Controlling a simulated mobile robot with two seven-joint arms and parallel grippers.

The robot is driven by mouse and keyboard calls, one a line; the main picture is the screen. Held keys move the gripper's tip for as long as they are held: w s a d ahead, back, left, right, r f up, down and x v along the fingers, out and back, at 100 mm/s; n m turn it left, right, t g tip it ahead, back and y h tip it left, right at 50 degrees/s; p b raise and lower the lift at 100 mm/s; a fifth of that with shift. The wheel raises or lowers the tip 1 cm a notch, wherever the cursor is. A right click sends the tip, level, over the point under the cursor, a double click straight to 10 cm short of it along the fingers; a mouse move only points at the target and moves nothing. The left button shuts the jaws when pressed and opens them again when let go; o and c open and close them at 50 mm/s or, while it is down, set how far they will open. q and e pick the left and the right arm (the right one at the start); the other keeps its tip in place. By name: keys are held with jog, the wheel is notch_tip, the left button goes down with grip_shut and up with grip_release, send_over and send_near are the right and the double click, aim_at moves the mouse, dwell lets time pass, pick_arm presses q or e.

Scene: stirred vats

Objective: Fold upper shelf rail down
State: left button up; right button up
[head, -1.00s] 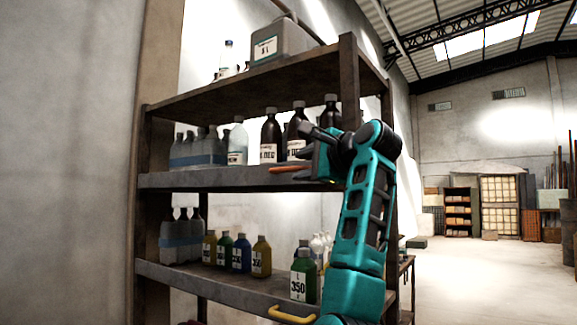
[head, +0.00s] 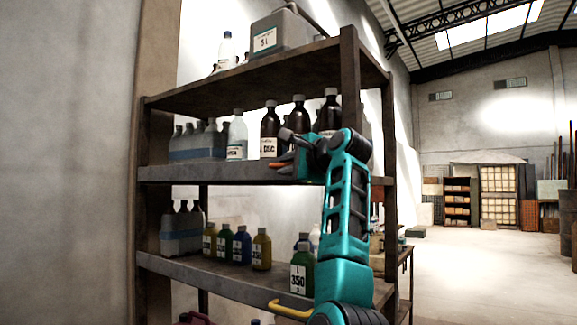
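The shelf rack's upper rail (head: 210,174) is a grey bar along the front of the middle board. An orange handle (head: 277,165) sits on it, its right part hidden behind my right gripper. My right gripper (head: 285,147) is at the rail, just above the handle. Its dark fingers look apart, with nothing seen between them. I cannot tell whether it touches the handle. The rail stands at board height in front of the bottle bases. My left gripper is not in view.
Dark brown bottles (head: 299,116) and a clear bottle (head: 237,137) stand behind the rail, close to my gripper. The lower rail (head: 215,281) has a yellow handle (head: 287,309). A rack post (head: 350,85) stands at the right. Open floor (head: 465,275) lies right of the rack.

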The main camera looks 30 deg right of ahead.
grip_shut()
jog(key=shift+f, duration=0.15)
notch_tip(320, 180, down, 7)
jog(key=n+t+y+b, duration=0.4)
jog(key=n+y+b, duration=0.2)
jog(key=n, duration=1.3)
jog(key=shift+n+t+b, duration=0.3)
jog(key=shift+n+b, duration=0.1)
jog(key=shift+b, duration=0.05)
jog(key=shift+d, duration=0.1)
jog(key=shift+o, duration=2.3)
grip_release()
